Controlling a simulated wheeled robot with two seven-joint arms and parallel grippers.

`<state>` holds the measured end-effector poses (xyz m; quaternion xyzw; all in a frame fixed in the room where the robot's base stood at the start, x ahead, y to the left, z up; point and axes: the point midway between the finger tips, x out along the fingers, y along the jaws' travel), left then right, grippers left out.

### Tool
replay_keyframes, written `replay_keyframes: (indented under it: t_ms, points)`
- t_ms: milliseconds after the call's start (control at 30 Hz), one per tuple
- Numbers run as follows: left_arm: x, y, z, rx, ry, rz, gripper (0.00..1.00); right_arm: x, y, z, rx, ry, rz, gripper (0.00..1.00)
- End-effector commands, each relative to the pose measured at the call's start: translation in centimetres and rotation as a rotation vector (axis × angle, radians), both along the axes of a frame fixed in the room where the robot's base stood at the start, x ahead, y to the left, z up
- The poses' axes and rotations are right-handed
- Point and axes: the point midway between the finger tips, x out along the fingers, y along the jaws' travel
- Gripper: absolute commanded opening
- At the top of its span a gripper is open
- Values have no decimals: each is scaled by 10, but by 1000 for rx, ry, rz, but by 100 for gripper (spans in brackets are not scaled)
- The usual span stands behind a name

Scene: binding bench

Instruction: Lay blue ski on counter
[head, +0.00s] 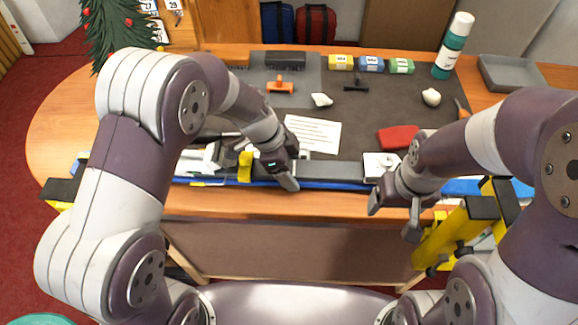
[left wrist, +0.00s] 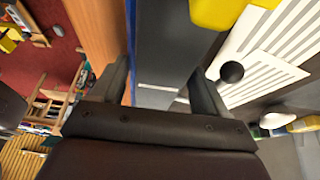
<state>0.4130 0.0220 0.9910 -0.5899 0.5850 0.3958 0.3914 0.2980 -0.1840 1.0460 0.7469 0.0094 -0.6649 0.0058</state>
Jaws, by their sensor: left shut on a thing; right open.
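The blue ski (head: 335,171) is long, with a grey top face and a blue edge, and lies lengthwise along the counter's front edge. My left gripper (head: 284,180) is shut on it near its middle. In the left wrist view the ski (left wrist: 168,45) runs between the two fingers of my left gripper (left wrist: 160,72). My right gripper (head: 395,207) is open and empty, in front of the ski's right part. My left arm hides some of the ski's left part. I cannot tell whether the ski touches the wooden counter (head: 60,125).
Yellow stands are at the right (head: 450,232) and far left (head: 60,204). A yellow strap or clamp (head: 245,166) is beside my left gripper. Behind are a white printed sheet (head: 314,134), a red block (head: 397,137), small boxes (head: 371,64) and a teal bottle (head: 453,48). The dark mat's middle is partly clear.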

Motion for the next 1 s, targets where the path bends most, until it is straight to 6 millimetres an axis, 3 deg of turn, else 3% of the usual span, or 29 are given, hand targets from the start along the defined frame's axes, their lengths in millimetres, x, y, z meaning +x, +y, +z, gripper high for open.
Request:
replay_keyframes:
  t_ms: [867,900,967,1000]
  points:
    - [1,0,-7,-2,-4,1,0,0,0,-10,0,0,0,79]
    - [1,0,-6,-2,-4,1,84,0,0,-9,0,0,0,79]
    - [1,0,-6,-1,-3,1,100,0,0,-9,0,0,0,79]
    - [1,0,-6,-1,-3,1,100,0,0,-9,0,0,0,79]
